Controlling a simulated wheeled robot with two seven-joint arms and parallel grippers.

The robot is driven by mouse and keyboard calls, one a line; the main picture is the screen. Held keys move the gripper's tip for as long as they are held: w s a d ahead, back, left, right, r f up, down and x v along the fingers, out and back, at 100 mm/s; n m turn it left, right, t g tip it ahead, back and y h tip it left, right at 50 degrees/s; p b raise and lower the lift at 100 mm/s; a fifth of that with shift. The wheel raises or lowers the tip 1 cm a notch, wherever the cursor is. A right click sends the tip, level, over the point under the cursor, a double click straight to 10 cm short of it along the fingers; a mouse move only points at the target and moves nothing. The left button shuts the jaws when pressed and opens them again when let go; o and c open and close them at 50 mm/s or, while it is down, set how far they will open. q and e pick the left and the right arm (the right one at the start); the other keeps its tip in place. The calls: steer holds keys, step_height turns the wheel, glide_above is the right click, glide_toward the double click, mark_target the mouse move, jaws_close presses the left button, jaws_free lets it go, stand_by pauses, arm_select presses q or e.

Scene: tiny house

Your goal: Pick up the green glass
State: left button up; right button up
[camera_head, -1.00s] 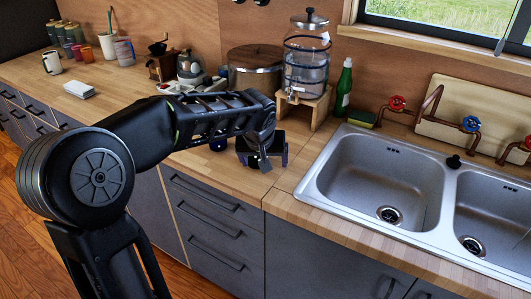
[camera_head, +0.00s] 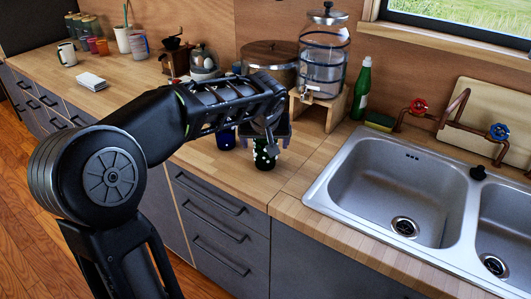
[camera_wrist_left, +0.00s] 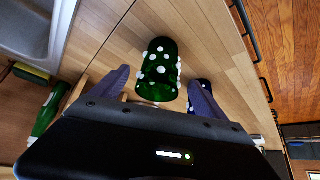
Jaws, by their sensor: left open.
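The green glass (camera_head: 264,155) with white dots stands on the wooden counter, directly below my left gripper (camera_head: 262,140) in the head view. In the left wrist view the green glass (camera_wrist_left: 158,70) shows between the two spread fingers of my left gripper (camera_wrist_left: 155,95), a little beyond their tips. The gripper is open and empty. Its wrist hides part of the glass's upper end in the head view. My right gripper is not in view.
A blue glass (camera_head: 226,138) stands close to the left of the green glass. Behind are a water dispenser (camera_head: 322,65), a wood-lidded pot (camera_head: 270,60) and a green bottle (camera_head: 362,90). The sink (camera_head: 385,185) lies to the right. The counter front is clear.

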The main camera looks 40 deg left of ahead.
arm_select(q)
steer(key=p+x, duration=0.1)
steer(key=x, duration=0.4)
steer(key=shift+f, duration=0.1)
steer(key=shift+c, duration=0.4)
stand_by(0.3)
steer(key=c, duration=1.6)
steer(key=shift+r, duration=5.05)
